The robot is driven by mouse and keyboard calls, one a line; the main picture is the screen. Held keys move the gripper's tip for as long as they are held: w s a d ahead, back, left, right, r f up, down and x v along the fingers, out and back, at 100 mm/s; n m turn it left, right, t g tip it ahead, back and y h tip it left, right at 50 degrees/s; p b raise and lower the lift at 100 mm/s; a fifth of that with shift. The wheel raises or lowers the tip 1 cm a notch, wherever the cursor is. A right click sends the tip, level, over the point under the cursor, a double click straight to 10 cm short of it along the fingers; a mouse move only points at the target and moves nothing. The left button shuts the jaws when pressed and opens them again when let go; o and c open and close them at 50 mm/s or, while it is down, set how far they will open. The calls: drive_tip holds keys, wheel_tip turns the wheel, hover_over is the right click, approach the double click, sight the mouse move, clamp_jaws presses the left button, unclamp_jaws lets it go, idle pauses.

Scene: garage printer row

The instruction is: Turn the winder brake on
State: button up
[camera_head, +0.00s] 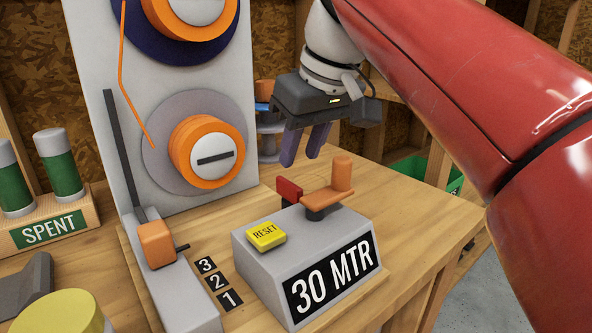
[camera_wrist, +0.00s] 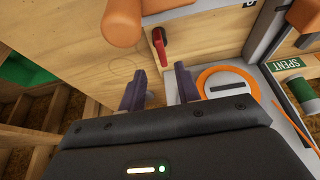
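A winder stands on the wooden bench, with an orange-rimmed reel (camera_head: 232,135) on its grey upright panel. A small red lever (camera_head: 288,190), probably the brake, sits behind the grey 30 MTR counter box, which partly hides it. My gripper (camera_head: 303,152) is above and behind the box, fingers pointing down, apart from the lever. In the wrist view my gripper (camera_wrist: 160,88) is open with nothing between its fingers.
An orange crank (camera_head: 328,194) and a yellow RESET button (camera_head: 266,236) sit on the counter box (camera_head: 262,275). An orange slider block (camera_head: 157,244) is beside 3-2-1 labels. A SPENT rack (camera_head: 50,231) with green spools is left. The bench right of the box is clear.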

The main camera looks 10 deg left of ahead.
sight(290, 182)
drive_tip(key=b+x, duration=0.1)
drive_tip(key=x, duration=0.6)
drive_tip(key=shift+s+a+f, duration=0.1)
drive_tip(key=shift+f, duration=0.05)
clamp_jaws()
